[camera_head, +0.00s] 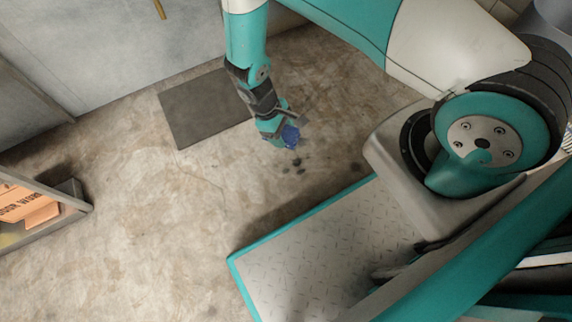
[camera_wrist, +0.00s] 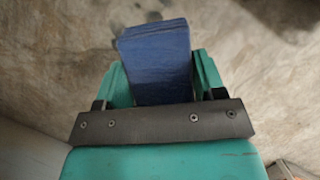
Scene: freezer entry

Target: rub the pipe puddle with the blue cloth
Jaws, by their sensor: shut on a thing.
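The blue cloth (camera_wrist: 157,62) is folded into a block and stands out between the fingers of my gripper (camera_wrist: 155,85) in the wrist view. My gripper (camera_head: 284,138) is shut on it. In the head view the cloth (camera_head: 290,135) shows small at the end of my arm, low over the concrete floor. Several small dark wet spots, the puddle (camera_head: 293,164), lie on the floor just below the cloth in the picture. I cannot tell whether the cloth touches the floor, and part of the puddle may be hidden behind it.
A dark grey mat (camera_head: 203,108) lies on the floor to the left of my gripper. A shelf (camera_head: 75,205) with an orange-brown box (camera_head: 28,206) stands at the left edge. A pale wall or door (camera_head: 110,50) rises behind. The floor at lower left is clear.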

